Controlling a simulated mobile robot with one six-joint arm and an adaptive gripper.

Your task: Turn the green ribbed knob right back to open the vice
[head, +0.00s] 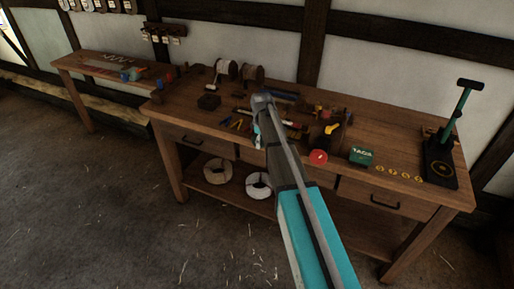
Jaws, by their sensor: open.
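No green ribbed knob can be made out in the head view, and I cannot pick out a vice with certainty. A dark block with a yellow part (331,129) stands mid-bench, and a red round piece (318,157) sits at the front edge below it; what they are is too small to tell. My arm reaches up across the middle of the picture and hides part of the bench. My gripper (257,138) is at its far end, over the bench's front left part, small and partly hidden by the arm. It is open, and I see nothing held.
The wooden workbench (413,183) carries a green box (360,156), several yellow discs (392,172), and a green-levered tool on a black base (440,165). Spools (227,70) and loose tools crowd its left half. Rope coils (258,187) lie on the shelf below. Floor at left is open.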

